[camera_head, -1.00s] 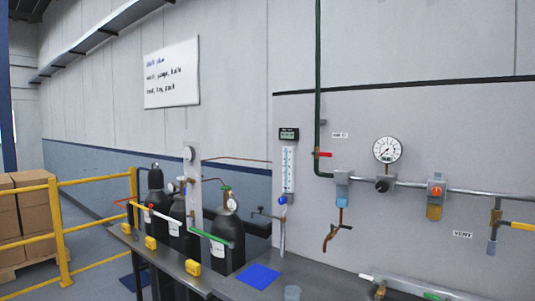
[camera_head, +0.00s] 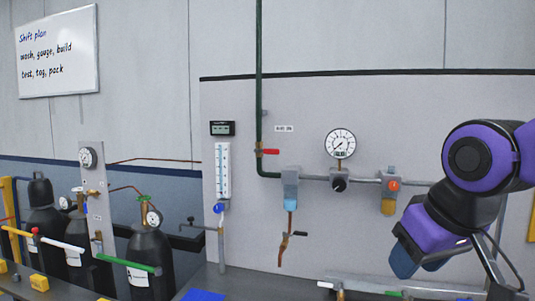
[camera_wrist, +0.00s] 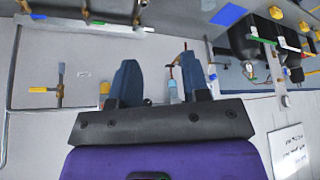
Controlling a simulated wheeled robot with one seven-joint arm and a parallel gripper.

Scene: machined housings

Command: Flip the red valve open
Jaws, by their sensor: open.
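The red valve handle (camera_head: 270,152) sits on the green pipe (camera_head: 259,80) in the head view. It is a short red lever pointing right, across the upright pipe, with a brass body at its left end. My gripper (camera_head: 405,262) is at the lower right in the head view, well to the right of the red handle and lower in the picture, apart from it. In the wrist view my gripper (camera_wrist: 160,75) has its two dark blue fingers spread, with nothing held between them. I cannot make out the red handle in the wrist view.
A pressure gauge (camera_head: 340,143), a black knob (camera_head: 339,185) and an orange knob (camera_head: 394,185) line the horizontal pipe right of the red handle. A flow tube (camera_head: 223,172) stands left. Black cylinders (camera_head: 150,260) stand lower left. A yellow handle (camera_wrist: 40,90) shows in the wrist view.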

